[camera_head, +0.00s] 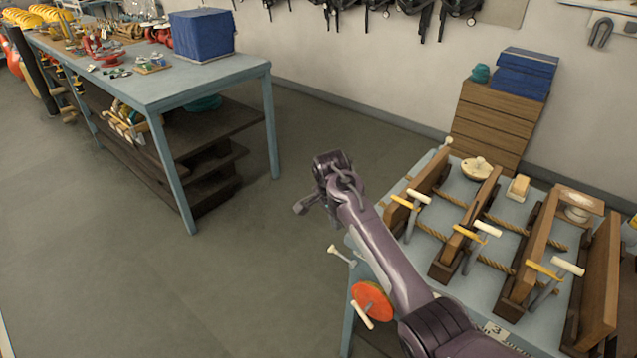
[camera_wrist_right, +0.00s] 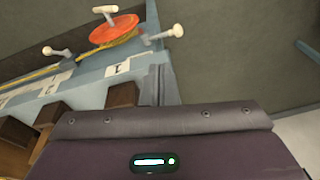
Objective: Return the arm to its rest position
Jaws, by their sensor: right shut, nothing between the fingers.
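My right arm reaches in from the bottom right of the head view, along the near left edge of the workbench. My right gripper (camera_head: 305,204) is shut and empty, out over the grey floor just left of that bench and touching nothing that I can see. My left arm and gripper are not in view.
The right workbench (camera_head: 432,222) carries wooden frames (camera_head: 470,222) with ropes and pegs. An orange disc (camera_head: 372,300) sits at its left edge and also shows in the wrist view (camera_wrist_right: 114,30). A blue table (camera_head: 160,92) stands at left. Open floor lies between.

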